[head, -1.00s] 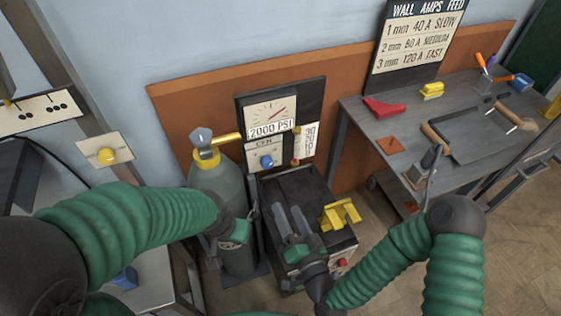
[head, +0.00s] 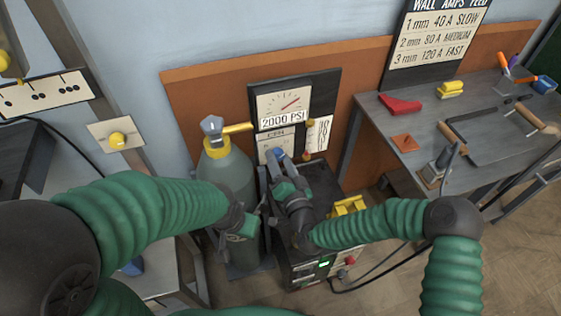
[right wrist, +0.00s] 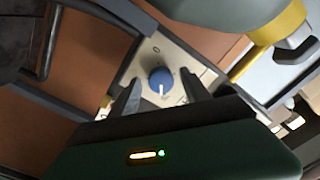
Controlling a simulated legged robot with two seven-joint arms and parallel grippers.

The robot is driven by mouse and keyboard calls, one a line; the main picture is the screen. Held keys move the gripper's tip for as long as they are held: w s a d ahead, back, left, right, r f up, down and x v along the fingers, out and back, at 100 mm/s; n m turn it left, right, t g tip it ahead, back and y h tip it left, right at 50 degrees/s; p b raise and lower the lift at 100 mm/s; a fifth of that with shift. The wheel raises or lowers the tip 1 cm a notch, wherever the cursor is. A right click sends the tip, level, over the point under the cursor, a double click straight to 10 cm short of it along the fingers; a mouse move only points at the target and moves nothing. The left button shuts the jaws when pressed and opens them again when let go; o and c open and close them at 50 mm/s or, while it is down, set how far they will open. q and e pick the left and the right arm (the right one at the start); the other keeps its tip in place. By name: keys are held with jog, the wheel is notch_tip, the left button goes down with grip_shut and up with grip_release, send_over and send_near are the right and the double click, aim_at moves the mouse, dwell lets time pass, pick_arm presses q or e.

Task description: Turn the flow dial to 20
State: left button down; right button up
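The flow dial is a round blue knob (right wrist: 160,80) with a white pointer mark, on a pale plate, in the right wrist view. Its mark points toward the gripper; the scale figures are not readable. My right gripper (right wrist: 160,97) is open, its two dark fingers apart on either side just short of the knob, nothing between them. In the head view my right gripper (head: 278,157) reaches up to the lower gauge panel (head: 281,141) and largely covers the dial. My left gripper (head: 240,226) is in front of the grey cylinder (head: 228,172); its fingers do not show clearly.
A pressure gauge reading 2000 PSI (head: 283,103) sits above the dial panel. The cylinder's yellow neck fitting (head: 237,128) is close on the left. A dark welder box (head: 318,190) with a yellow bracket (head: 347,206) stands below. A grey workbench (head: 410,115) stands at right.

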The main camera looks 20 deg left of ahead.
grip_shut()
jog(key=shift+n, duration=0.4)
jog(key=shift+n+p, duration=0.3)
jog(key=shift+n, duration=0.3)
jog(key=shift+o, duration=0.5)
grip_release()
jog(key=shift+f, duration=0.1)
jog(key=p+v, duration=0.1)
jog(key=v, duration=1.6)
jog(key=shift+p, duration=0.35)
jog(key=shift+w, duration=0.1)
